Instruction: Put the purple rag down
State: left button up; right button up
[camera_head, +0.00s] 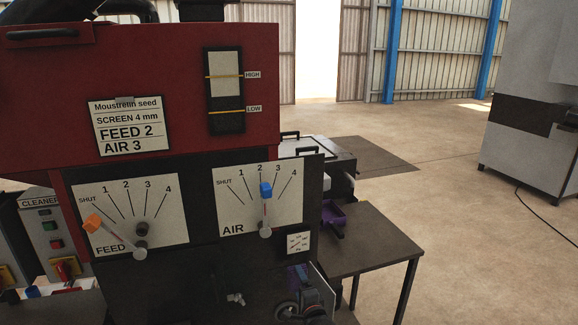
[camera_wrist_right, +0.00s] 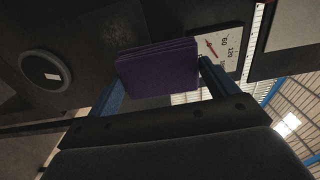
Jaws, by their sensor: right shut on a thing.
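The purple rag (camera_wrist_right: 158,68) is a folded, layered pad held between the two blue fingers of my right gripper (camera_wrist_right: 160,85) in the right wrist view. In the head view my right gripper (camera_head: 298,277) is low at the front of the press, below the small gauge, with a bit of purple showing at it. The rag is up off any surface, close to the dark press front. My left gripper is not in view.
The red and black press (camera_head: 190,150) fills the left, with FEED and AIR dials. A dark side table (camera_head: 372,240) stands to its right, mostly bare, with a purple object (camera_head: 332,219) near its left edge. A gauge (camera_wrist_right: 218,50) is close beside my right gripper.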

jog(key=s+d+r+m+h+b, duration=0.1)
jog(key=s+d+r+h, duration=0.1)
jog(key=s+d+r, duration=0.3)
jog(key=s+d+r+m+h+b, duration=0.1)
jog(key=s+d+r+m+h, duration=0.15)
jog(key=d+r, duration=0.5)
pick_arm(q)
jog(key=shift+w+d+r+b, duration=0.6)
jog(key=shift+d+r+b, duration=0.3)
jog(key=shift+b, duration=0.25)
pick_arm(e)
jog(key=s+d+f, duration=0.3)
jog(key=s+d, duration=0.1)
jog(key=s, duration=0.2)
jog(key=shift+d+f+t+h, duration=0.35)
jog(key=shift+f+t, duration=0.05)
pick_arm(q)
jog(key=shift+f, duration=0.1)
